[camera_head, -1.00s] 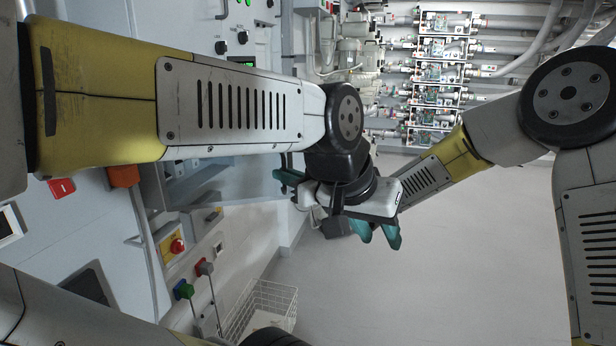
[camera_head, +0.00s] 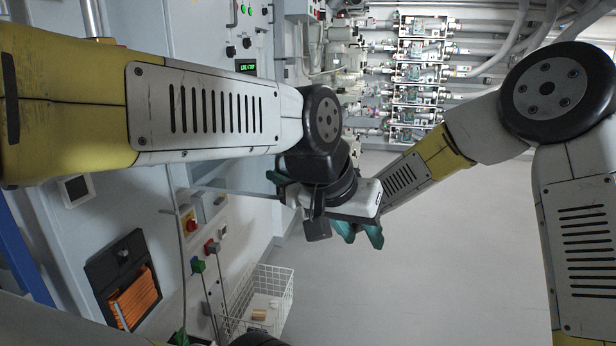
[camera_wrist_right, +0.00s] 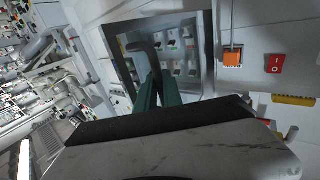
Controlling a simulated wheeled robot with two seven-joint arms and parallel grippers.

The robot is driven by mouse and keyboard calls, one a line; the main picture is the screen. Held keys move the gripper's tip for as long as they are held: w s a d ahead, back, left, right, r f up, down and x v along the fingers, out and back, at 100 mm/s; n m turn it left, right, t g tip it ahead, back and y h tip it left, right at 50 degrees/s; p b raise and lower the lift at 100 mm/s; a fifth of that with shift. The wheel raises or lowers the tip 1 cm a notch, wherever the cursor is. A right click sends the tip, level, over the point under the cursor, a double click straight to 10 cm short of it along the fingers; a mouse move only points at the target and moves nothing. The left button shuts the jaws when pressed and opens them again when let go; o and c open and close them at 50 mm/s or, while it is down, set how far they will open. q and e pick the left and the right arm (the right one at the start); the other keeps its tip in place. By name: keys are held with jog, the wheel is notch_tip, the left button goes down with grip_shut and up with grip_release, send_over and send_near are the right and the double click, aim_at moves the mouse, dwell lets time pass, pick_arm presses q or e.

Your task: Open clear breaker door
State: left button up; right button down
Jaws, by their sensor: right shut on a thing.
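The clear breaker door (camera_wrist_right: 207,60) shows in the right wrist view as a grey-framed pane, with rows of breakers (camera_wrist_right: 180,55) visible in the same area. My right gripper (camera_wrist_right: 155,85) has its teal fingers shut on a dark bent handle (camera_wrist_right: 143,46) at the door. I cannot tell the door's exact angle. My left gripper (camera_head: 359,238) is empty, its two teal fingers apart, over the open floor and away from the cabinet.
An orange switch (camera_wrist_right: 232,57) and a red rocker switch (camera_wrist_right: 275,64) sit right of the door. A white wire basket (camera_head: 262,292) stands by the cabinet's foot. Pipework (camera_head: 420,75) lines the far wall. The floor (camera_head: 430,270) is clear.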

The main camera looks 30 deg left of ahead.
jog(key=shift+s+a+r, duration=0.1)
jog(key=shift+s+a, duration=0.05)
jog(key=shift+s, duration=0.2)
jog(key=c, duration=1.8)
grip_release()
jog(key=shift+o, duration=0.2)
jog(key=shift+w, duration=0.1)
